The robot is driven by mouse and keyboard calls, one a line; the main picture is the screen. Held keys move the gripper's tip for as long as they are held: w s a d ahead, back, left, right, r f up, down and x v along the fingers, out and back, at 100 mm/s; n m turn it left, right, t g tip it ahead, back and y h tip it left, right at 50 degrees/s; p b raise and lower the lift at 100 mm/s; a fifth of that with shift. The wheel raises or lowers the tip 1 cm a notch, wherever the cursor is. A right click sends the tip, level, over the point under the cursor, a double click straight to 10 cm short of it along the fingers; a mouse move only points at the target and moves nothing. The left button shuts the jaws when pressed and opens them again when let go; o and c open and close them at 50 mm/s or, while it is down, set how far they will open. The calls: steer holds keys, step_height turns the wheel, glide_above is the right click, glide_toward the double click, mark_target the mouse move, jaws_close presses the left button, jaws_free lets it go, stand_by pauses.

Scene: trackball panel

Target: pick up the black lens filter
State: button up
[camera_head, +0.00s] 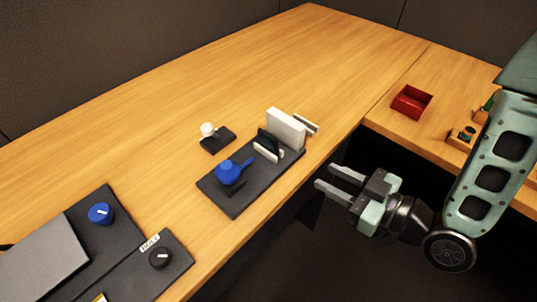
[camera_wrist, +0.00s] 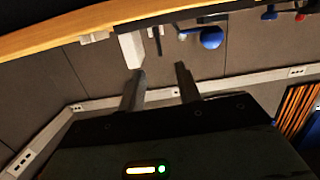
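A thin black upright piece (camera_head: 268,143), which may be the black lens filter, stands between white holder parts on a dark panel (camera_head: 226,201) near the desk's front edge. I cannot make out its exact shape. A dark thin piece also shows beside a white block in the wrist view (camera_wrist: 158,43), but I cannot tell if it is the same one. My gripper (camera_head: 325,176) is open and empty, its two fingers apart. It is off the desk's front edge, right of the panel and apart from it. Both fingers also show in the wrist view (camera_wrist: 159,72).
A blue handled piece (camera_head: 231,171) sits on the same panel, near a tall white block (camera_head: 286,128). A white ball on a black base (camera_head: 210,135) stands behind. A knob panel (camera_head: 155,262) is at left, a red tray (camera_head: 411,102) at right. The back desk is clear.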

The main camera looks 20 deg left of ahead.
steer(key=y, duration=0.1)
steer(key=t+b, duration=0.1)
steer(key=b, duration=0.1)
glide_toward(279, 143)
steer(key=shift+m, duration=0.3)
steer(key=x, duration=0.7)
steer(key=shift+s+f, duration=0.1)
steer(key=shift+f, duration=0.25)
steer(key=shift+r+p+x, duration=0.2)
steer(key=shift+p+x, duration=0.25)
steer(key=shift+x, duration=0.9)
steer(key=shift+r+p+x, duration=0.2)
steer(key=shift+p+x, duration=0.2)
steer(key=shift+x, duration=0.9)
jaws_close()
